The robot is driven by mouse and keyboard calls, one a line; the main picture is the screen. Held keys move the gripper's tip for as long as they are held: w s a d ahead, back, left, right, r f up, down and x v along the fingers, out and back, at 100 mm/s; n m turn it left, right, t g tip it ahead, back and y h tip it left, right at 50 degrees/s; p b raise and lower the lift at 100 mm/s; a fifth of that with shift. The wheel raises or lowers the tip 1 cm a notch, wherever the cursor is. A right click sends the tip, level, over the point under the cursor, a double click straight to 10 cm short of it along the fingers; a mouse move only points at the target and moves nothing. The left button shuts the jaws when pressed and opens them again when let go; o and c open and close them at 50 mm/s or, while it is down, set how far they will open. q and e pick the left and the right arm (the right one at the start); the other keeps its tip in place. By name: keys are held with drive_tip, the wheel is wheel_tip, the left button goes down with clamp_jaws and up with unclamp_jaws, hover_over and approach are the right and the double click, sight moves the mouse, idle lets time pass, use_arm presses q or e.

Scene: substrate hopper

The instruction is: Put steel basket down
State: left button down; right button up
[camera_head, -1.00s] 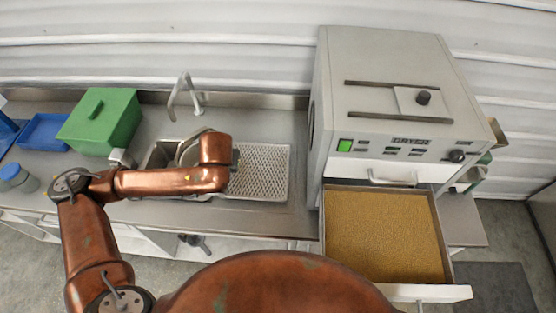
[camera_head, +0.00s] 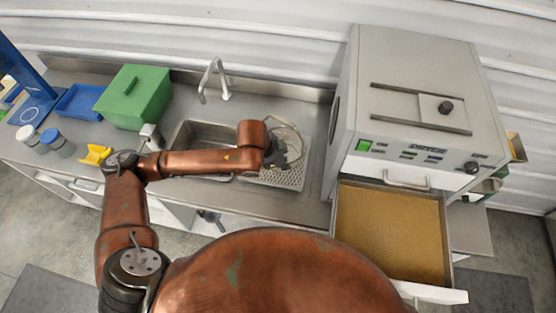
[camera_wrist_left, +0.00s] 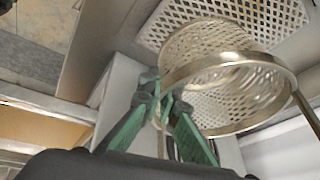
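The steel basket (camera_head: 291,140) is a round mesh basket with a bright metal rim. It is over the perforated drain plate (camera_head: 291,182) right of the sink basin. My left gripper (camera_head: 274,155) is at its left side in the head view. In the left wrist view the green fingers (camera_wrist_left: 160,94) close together at the rim of the basket (camera_wrist_left: 232,60), with the plate behind it (camera_wrist_left: 275,18). Whether the basket touches the plate is hard to tell. My right gripper is in neither view.
The sink basin (camera_head: 190,135) with its faucet (camera_head: 214,80) is left of the plate. A grey machine (camera_head: 415,95) with an open drawer of golden grain (camera_head: 390,230) stands right. A green box (camera_head: 133,97), blue tray (camera_head: 80,102) and jars (camera_head: 58,143) are at left.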

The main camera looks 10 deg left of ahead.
use_arm(q)
drive_tip(key=w+a+f, duration=0.1)
drive_tip(key=w+f, duration=0.1)
drive_tip(key=w+a+f, duration=0.1)
drive_tip(key=w+f, duration=0.1)
drive_tip(key=w+a+f, duration=0.1)
drive_tip(key=w+f, duration=0.1)
drive_tip(key=shift+w+a+f, duration=0.1)
drive_tip(key=shift+a+f, duration=0.1)
drive_tip(key=shift+f, duration=0.05)
drive_tip(key=shift+w+a+f, duration=0.1)
drive_tip(key=shift+w+f, duration=0.05)
drive_tip(key=shift+f, duration=0.2)
wheel_tip(320, 180, down, 3)
drive_tip(key=shift+r+p, duration=0.15)
drive_tip(key=shift+p, duration=0.2)
drive_tip(key=c, duration=2.6)
unclamp_jaws()
drive_tip(key=shift+c, duration=0.2)
drive_tip(key=o, duration=0.5)
